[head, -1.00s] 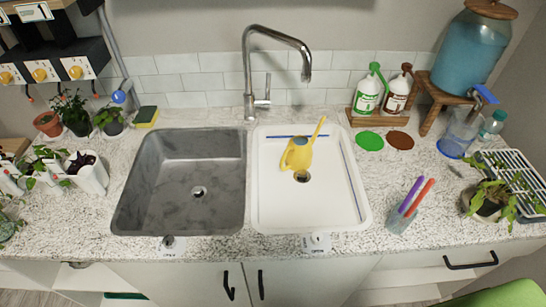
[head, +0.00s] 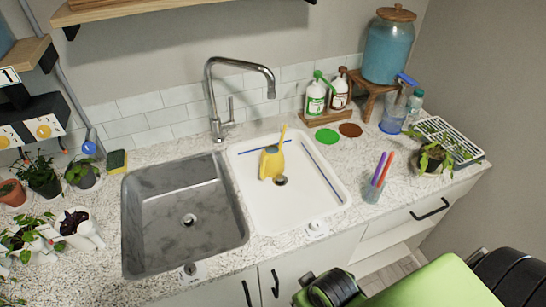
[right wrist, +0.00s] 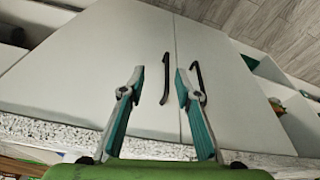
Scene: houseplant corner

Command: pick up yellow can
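The yellow can (head: 271,163), a small watering can with a long spout pointing up, stands in the white right-hand sink basin (head: 309,204) near the drain. No gripper is near it. My right gripper (right wrist: 158,85) shows in the right wrist view with its two fingers spread apart and nothing between them. It faces the cabinet doors below the counter. My left gripper is not in view.
The grey basin (head: 150,240) lies left of the white one, with the faucet (head: 214,100) behind. A cup with pens (head: 374,190) stands right of the white basin. Potted plants line the left counter. Cabinet door handles (right wrist: 166,78) face my right gripper.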

